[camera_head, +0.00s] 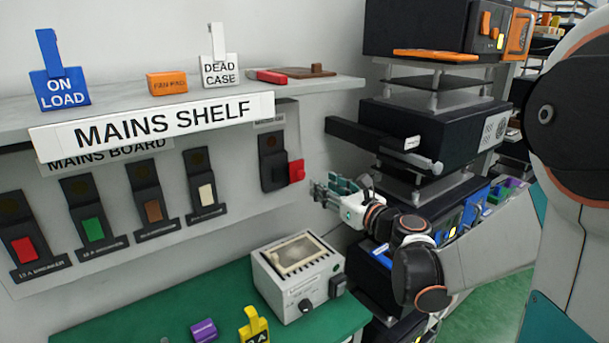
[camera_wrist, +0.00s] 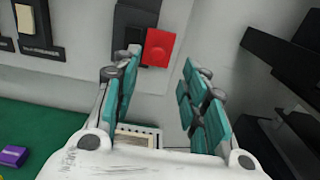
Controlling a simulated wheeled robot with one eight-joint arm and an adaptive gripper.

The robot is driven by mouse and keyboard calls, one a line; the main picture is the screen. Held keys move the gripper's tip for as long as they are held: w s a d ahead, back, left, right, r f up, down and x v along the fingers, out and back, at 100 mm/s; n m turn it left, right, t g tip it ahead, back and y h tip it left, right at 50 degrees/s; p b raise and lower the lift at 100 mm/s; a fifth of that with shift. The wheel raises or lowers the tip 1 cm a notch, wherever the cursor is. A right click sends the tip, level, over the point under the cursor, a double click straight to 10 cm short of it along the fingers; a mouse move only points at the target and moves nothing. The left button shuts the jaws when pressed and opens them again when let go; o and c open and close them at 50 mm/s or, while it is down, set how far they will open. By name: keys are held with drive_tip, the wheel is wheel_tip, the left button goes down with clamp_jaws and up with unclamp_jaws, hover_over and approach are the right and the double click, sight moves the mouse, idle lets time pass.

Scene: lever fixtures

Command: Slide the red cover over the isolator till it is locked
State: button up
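The isolator (camera_head: 272,165) is a dark unit at the right end of the wall board; it also shows at the top of the wrist view (camera_wrist: 133,20). The red cover (camera_head: 297,171) sits at its lower right side, and in the wrist view the red cover (camera_wrist: 159,47) lies beside the dark body, not over it. My gripper (camera_head: 328,190) is to the right of and a little below the red cover in the head view. In the wrist view my gripper (camera_wrist: 160,75) is open, its teal fingers apart with nothing between the pads. The red cover appears beyond the fingertips.
Several breakers, one with a red lever (camera_head: 24,250), line the board to the left. The mains shelf (camera_head: 330,88) juts out above. A grey box (camera_head: 297,280) stands on the green bench (camera_head: 110,325) below. Black stacked equipment (camera_head: 440,135) stands close on the right.

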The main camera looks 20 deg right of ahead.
sight(302, 172)
drive_tip(key=b+x, duration=0.1)
drive_tip(key=x, duration=0.8)
drive_tip(key=shift+w+a, duration=0.15)
drive_tip(key=shift+w, duration=0.15)
drive_tip(key=shift+a, duration=0.1)
clamp_jaws()
